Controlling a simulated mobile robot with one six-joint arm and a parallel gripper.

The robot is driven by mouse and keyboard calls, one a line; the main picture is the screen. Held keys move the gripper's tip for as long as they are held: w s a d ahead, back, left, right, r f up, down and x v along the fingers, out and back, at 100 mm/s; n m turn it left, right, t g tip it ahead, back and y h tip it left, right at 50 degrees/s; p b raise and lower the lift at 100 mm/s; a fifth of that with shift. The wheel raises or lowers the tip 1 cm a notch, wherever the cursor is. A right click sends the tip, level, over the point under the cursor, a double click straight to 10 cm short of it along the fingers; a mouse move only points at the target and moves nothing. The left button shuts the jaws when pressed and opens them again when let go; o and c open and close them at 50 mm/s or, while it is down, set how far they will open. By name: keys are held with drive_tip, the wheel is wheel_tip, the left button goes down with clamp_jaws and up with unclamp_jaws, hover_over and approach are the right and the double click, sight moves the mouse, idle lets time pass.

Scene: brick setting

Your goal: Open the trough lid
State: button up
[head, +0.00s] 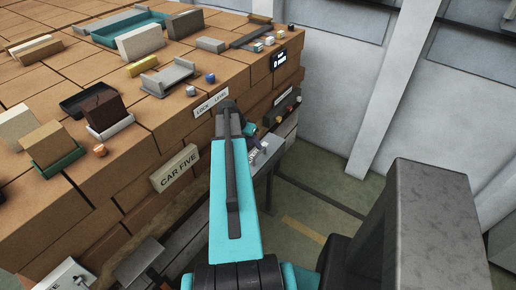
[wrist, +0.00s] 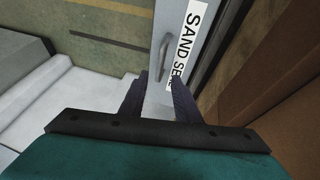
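A narrow pale grey panel (wrist: 170,25), which looks like the trough lid, runs away from me in the wrist view. A slim dark grey bar handle (wrist: 164,56) stands on it. A white label (wrist: 187,45) reading "SAND SE…" lies along its right side, partly hidden by a finger. My gripper (wrist: 160,90) is open, with its two dark fingers spread apart and nothing between them. The handle lies beyond the fingertips, roughly in line with the gap; I see no contact. In the head view my arm hides most of the gripper, and I cannot make out the handle there.
A brick-topped block (head: 60,90) with trays and loose blocks fills the left of the head view. A brown brick wall (wrist: 270,80) rises close right in the wrist view. Open floor (head: 325,190) lies to the right.

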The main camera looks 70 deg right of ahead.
sight(260, 152)
drive_tip(key=shift+p+x, duration=0.7)
drive_tip(key=shift+x, duration=1.95)
clamp_jaws()
